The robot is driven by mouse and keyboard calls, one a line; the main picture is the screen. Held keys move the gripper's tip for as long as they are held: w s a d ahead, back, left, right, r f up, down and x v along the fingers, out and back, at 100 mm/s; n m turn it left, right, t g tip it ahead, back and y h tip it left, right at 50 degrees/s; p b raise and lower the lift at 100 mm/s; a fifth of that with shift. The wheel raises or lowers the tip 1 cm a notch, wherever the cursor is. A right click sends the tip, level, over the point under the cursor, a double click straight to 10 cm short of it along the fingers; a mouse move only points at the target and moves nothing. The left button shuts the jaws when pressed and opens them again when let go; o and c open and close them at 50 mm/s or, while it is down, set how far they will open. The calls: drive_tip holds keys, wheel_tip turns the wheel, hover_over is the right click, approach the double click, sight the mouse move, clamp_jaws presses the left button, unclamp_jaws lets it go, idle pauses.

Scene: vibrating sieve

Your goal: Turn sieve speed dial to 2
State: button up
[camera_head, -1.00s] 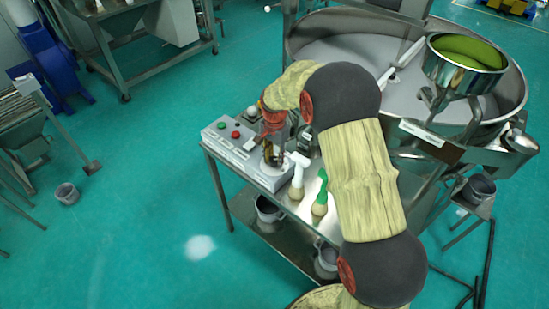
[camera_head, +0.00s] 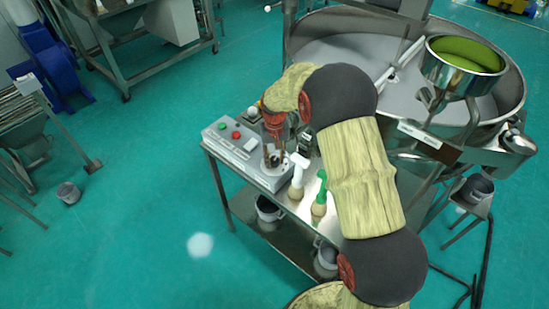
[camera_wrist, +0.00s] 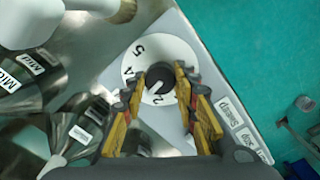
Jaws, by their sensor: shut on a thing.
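The speed dial is a black knob (camera_wrist: 157,76) with a white pointer mark, on a round white plate (camera_wrist: 147,49) with printed numbers. The 5, 4 and 2 show in the wrist view; my left finger covers part of the plate. The pointer mark slants to the lower left, toward the side of the 2; its exact reading is unclear. My gripper (camera_wrist: 161,79) is shut on the knob, one finger on each side. In the head view my gripper (camera_head: 273,153) points down at the grey control box (camera_head: 241,159), and the dial is hard to make out.
A white-handled brush (camera_head: 298,172) and a green-handled brush (camera_head: 320,192) stand on the metal table close beside the box. Green (camera_head: 222,126) and red (camera_head: 236,135) buttons sit on the box. The large sieve bowl (camera_head: 345,50) is behind my arm.

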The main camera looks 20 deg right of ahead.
sight(274, 160)
drive_tip(key=n, duration=0.3)
drive_tip(key=shift+n, duration=0.3)
drive_tip(key=shift+n+p, duration=0.3)
drive_tip(key=shift+n, duration=1.5)
drive_tip(key=o, duration=1.2)
drive_tip(key=shift+c, duration=0.2)
wheel_tip(274, 160, up, 12)
